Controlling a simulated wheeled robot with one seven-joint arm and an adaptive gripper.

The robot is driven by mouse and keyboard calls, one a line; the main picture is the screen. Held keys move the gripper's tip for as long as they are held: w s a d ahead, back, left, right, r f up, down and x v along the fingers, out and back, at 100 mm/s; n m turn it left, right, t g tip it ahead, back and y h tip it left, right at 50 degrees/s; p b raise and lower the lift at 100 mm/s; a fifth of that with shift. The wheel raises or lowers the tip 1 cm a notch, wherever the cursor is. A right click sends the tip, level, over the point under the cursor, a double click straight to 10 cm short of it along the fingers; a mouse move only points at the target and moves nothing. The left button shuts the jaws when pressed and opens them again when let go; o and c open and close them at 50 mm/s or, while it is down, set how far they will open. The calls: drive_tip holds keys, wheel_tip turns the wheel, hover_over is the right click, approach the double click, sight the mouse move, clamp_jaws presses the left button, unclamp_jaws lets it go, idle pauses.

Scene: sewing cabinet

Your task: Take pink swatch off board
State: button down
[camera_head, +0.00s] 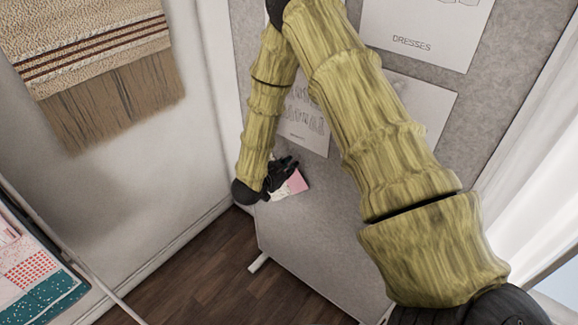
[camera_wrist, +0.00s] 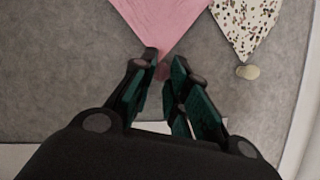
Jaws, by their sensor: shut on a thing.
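The pink swatch (camera_wrist: 163,20) hangs against the grey board (camera_wrist: 60,60), with its lower corner pointing down between my fingers in the wrist view. In the head view it shows as a small pink patch (camera_head: 294,184) low on the board (camera_head: 305,235). My gripper (camera_wrist: 165,68) is shut on that lower corner. It also shows as a dark shape in the head view (camera_head: 283,170), partly covering the swatch. The swatch's upper part is out of the wrist view, so I cannot tell how it is fastened.
A speckled white swatch (camera_wrist: 246,24) with a tan round piece (camera_wrist: 248,72) at its tip is close on the right. Paper sheets, one marked DRESSES (camera_head: 425,30), are higher on the board. A fringed textile (camera_head: 100,60) hangs at left. Wooden floor (camera_head: 190,285) lies below.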

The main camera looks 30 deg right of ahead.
drive_tip(key=shift+s+a, duration=0.3)
drive_tip(key=shift+a, duration=0.65)
drive_tip(key=s+a, duration=0.3)
drive_tip(key=a, duration=0.6)
drive_tip(key=shift+a, duration=0.15)
idle(0.7)
